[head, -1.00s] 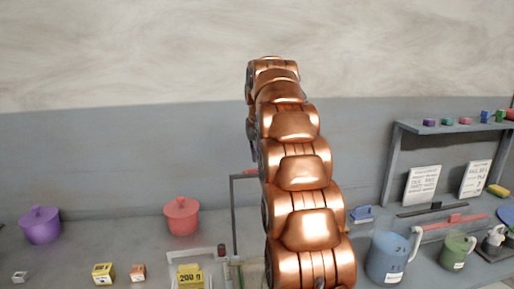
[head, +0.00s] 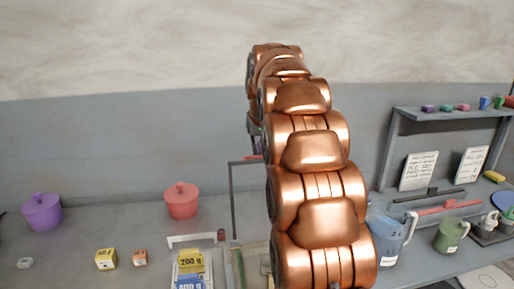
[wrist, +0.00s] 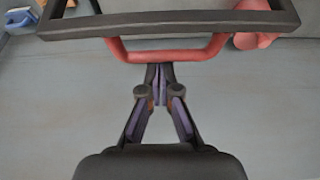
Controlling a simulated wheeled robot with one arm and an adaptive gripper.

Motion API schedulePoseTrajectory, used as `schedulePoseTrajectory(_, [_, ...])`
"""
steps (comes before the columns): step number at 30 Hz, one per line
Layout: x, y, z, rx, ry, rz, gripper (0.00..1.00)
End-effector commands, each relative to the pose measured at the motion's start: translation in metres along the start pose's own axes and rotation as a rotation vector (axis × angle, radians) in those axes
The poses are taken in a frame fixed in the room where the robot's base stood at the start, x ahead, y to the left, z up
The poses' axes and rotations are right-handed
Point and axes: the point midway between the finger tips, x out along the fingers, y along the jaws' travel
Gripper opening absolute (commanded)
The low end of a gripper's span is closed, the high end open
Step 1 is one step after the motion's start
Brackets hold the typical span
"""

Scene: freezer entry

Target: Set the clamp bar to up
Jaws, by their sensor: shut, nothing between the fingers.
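The clamp bar is a dark frame (head: 232,200) with a red handle (head: 253,158) at its top. In the head view its left post rises from the bench and my arm hides its right part. In the wrist view the dark frame (wrist: 170,27) crosses the top, with the U-shaped red handle (wrist: 165,56) on its near side. My gripper (wrist: 160,72) is shut and empty, its tips at the lower edge of the handle. I cannot tell whether they touch it. My arm mostly hides the gripper in the head view.
A red pot (head: 181,201) and a purple pot (head: 42,211) stand left on the bench. A blue jug (head: 385,240), a green mug (head: 450,235) and a shelf (head: 450,113) are at the right.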

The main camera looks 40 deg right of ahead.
Motion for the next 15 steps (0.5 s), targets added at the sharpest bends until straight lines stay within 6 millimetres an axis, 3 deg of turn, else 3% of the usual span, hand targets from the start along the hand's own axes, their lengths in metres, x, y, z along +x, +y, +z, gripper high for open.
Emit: schedulePoseTrajectory(15, [-0.0021, 0.0000, 0.0053, 0.000, 0.025, 0.000, 0.00])
